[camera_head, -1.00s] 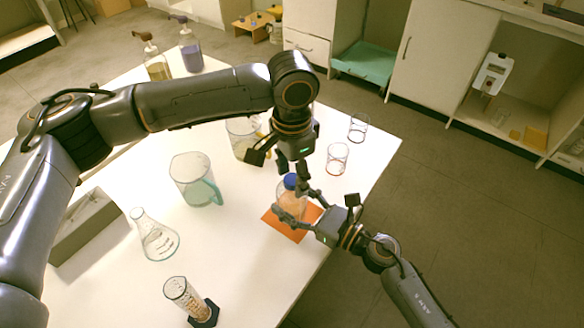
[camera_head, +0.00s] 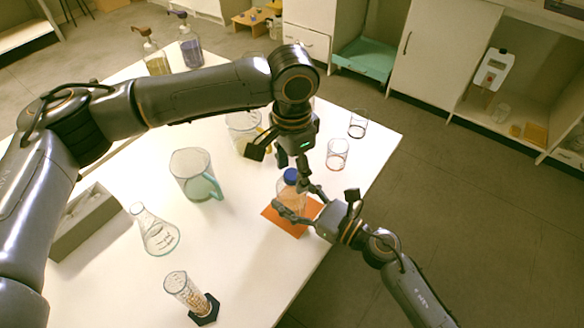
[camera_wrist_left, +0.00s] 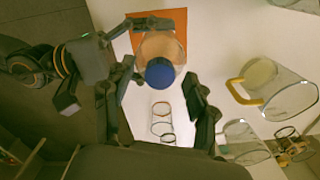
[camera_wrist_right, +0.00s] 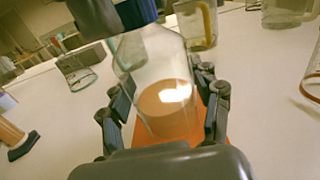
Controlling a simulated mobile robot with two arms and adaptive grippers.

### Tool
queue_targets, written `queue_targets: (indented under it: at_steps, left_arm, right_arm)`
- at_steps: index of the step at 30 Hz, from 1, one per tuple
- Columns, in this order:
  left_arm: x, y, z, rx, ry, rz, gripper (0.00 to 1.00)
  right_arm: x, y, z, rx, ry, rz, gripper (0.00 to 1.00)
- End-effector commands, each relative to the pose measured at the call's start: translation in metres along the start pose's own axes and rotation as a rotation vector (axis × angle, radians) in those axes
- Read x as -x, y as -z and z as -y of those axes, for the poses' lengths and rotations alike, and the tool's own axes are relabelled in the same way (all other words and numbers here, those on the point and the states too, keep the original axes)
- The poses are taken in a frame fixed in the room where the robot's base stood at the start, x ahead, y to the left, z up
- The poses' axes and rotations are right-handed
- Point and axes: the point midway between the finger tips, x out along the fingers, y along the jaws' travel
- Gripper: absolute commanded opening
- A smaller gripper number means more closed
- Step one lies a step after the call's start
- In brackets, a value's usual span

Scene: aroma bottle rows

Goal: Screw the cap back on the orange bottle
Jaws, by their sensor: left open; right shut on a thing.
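The orange bottle is a clear bottle (camera_head: 287,205) with orange liquid, standing upright on an orange mat (camera_head: 297,231). Its blue cap (camera_head: 291,175) sits on the bottle's mouth; I cannot tell how tight it is. My right gripper (camera_head: 293,209) is shut around the bottle's body, and its fingers flank the glass in the right wrist view (camera_wrist_right: 165,110). My left gripper (camera_head: 293,164) points down just above the cap. In the left wrist view its fingers (camera_wrist_left: 160,110) are spread on either side of the blue cap (camera_wrist_left: 160,73), apart from it.
A measuring jug (camera_head: 193,176), a flask (camera_head: 156,232), a graduated cylinder (camera_head: 186,293) and a grey box (camera_head: 92,222) stand to the left. Small glass beakers (camera_head: 337,154) stand behind right. The table's right edge (camera_head: 353,222) is close by the mat.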

Motion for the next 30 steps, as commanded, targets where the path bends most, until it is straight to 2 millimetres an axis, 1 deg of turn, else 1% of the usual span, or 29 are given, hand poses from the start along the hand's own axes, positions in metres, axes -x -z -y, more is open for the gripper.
queue_targets:
  at_steps: [4,8,15,18,21,25,30]
  left_arm:
    - [0.004,0.0,0.0,0.0,0.0,-0.001,0.57]
    - [0.02,0.001,0.0,0.0,0.001,-0.003,0.57]
    - [0.072,0.001,0.0,0.0,0.002,-0.003,0.57]
    - [0.091,0.001,0.0,0.0,0.001,-0.002,0.57]
    - [0.105,0.001,0.0,0.001,0.001,-0.001,0.57]
    - [0.117,0.001,0.0,0.0,0.0,-0.001,0.57]
    - [0.12,0.0,0.0,0.0,-0.001,0.001,0.57]
  right_arm:
    - [0.0,0.0,0.0,0.0,0.0,0.0,0.0]
    - [0.0,0.0,0.0,0.0,0.0,0.0,0.0]
    - [0.0,0.0,0.0,0.0,0.0,0.0,0.0]
    - [0.0,0.0,0.0,0.0,0.0,0.0,0.0]
    - [0.0,0.0,0.0,0.0,0.0,0.0,0.0]
    - [0.0,0.0,0.0,0.0,0.0,0.0,0.0]
    - [0.0,0.0,0.0,0.0,0.0,0.0,0.0]
